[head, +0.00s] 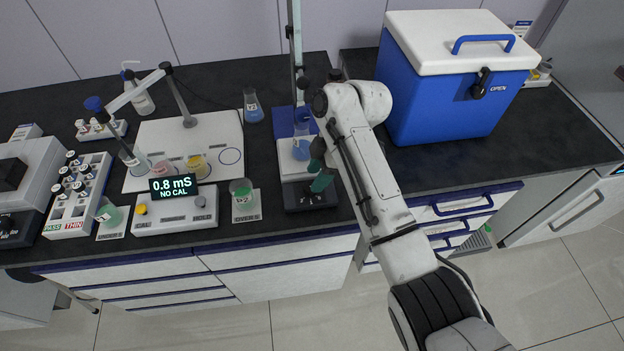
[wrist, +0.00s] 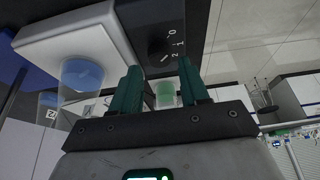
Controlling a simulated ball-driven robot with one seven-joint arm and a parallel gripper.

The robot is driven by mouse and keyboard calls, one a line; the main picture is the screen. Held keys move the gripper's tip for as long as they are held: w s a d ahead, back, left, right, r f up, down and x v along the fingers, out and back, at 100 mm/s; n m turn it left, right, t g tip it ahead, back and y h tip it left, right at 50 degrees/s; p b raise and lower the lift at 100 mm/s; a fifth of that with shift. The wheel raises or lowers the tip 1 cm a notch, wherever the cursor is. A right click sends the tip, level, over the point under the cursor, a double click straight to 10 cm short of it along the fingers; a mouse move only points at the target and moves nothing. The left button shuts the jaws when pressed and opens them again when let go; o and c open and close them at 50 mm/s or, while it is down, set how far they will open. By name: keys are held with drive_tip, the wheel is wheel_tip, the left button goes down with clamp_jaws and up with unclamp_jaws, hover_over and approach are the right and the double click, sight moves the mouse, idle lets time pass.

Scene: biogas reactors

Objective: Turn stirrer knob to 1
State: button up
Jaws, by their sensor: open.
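The stirrer (head: 296,172) stands near the front edge of the bench, with a white top and a dark front panel. In the wrist view, the dark stirrer knob (wrist: 157,45) is on the dark panel beside the printed marks 0, 1 and 2. It lies beyond the gap between my fingertips (wrist: 158,78), apart from them. I cannot tell which mark the knob points to. In the head view my gripper partly covers the panel.
A blue cool box (head: 445,105) stands right of my arm. Left of the stirrer are a beaker of green liquid (head: 242,203), a conductivity meter (head: 175,212) and a white tray (head: 215,135) with beakers. Another blue flask (head: 253,108) stands behind.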

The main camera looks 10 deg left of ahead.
drive_tip(key=shift+x, duration=1.9)
drive_tip(key=shift+c, duration=0.3)
drive_tip(key=c, duration=0.7)
drive_tip(key=shift+r+m+p, duration=0.1)
drive_tip(key=shift+m+p, duration=0.3)
drive_tip(key=shift+p, duration=0.05)
drive_tip(key=m+t+p, duration=0.1)
drive_tip(key=m+p, duration=0.1)
drive_tip(key=m, duration=0.1)
drive_tip(key=shift+s+m+t, duration=0.15)
drive_tip(key=shift+m+t, duration=0.15)
drive_tip(key=m+t+p, duration=0.1)
drive_tip(key=m+p, duration=0.1)
drive_tip(key=m, duration=0.2)
drive_tip(key=shift+t, duration=0.3)
drive_tip(key=shift+m+p, duration=0.3)
